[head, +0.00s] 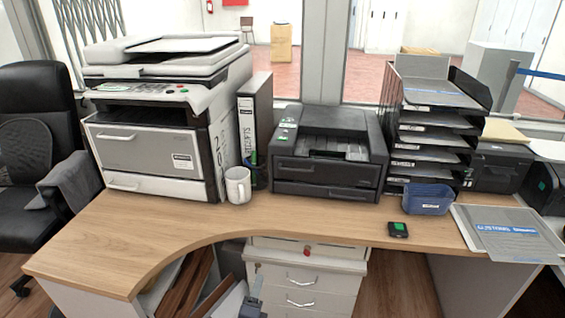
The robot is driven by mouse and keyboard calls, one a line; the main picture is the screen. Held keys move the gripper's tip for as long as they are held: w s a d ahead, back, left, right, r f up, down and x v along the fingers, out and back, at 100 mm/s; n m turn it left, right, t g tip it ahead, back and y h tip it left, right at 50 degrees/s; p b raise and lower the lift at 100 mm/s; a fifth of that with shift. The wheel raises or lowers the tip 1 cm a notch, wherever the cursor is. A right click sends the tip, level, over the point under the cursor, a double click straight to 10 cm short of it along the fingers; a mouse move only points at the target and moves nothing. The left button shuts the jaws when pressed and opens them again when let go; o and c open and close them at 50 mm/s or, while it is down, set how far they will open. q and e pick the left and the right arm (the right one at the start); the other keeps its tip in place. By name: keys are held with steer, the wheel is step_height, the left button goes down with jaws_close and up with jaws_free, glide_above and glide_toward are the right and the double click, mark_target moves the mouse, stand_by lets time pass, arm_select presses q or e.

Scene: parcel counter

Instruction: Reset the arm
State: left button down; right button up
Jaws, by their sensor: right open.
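My right gripper (254,294) shows only in part at the bottom edge of the head view, left of centre. It is a small grey and dark shape low in front of the drawer unit, below the desk top. It is open, and nothing shows in it. Most of the right arm is out of the picture. My left gripper is not in view.
The curved wooden desk (150,232) carries a large printer (150,150), white mug (238,185), binder (248,125), black printer (325,155), tray stack (430,130), blue basket (427,199) and small black device (398,229). A drawer unit (310,280) stands below. The desk's front left is clear.

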steer(key=d+r+m+g+h, duration=0.3)
steer(key=d+m+g, duration=0.1)
steer(key=d+m, duration=0.3)
steer(key=d+r+m+g+h, duration=0.2)
steer(key=d+m+g+h, duration=0.1)
steer(key=d+m, duration=0.45)
steer(key=s+d+r+m+g+y, duration=0.25)
steer(key=s+d+m+g, duration=0.25)
steer(key=d+m, duration=0.35)
steer(key=s+d+r+m+g+y, duration=0.1)
steer(key=s+d+r+m+g, duration=0.25)
steer(key=s+d+m, duration=0.45)
steer(key=s+r+m+t+y, duration=0.2)
steer(key=s+r+m+y, duration=0.3)
steer(key=m, duration=0.6)
steer(key=s+r+m+t+y, duration=0.2)
steer(key=s+r+m+y, duration=0.15)
steer(key=s+m, duration=0.55)
step_height(320, 180, up, 13)
steer(key=w+p, duration=0.1)
steer(key=p, duration=1.2)
steer(key=shift+w+r+m+g, duration=0.15)
steer(key=shift+w+m+g, duration=0.1)
steer(key=shift+m+g, duration=0.15)
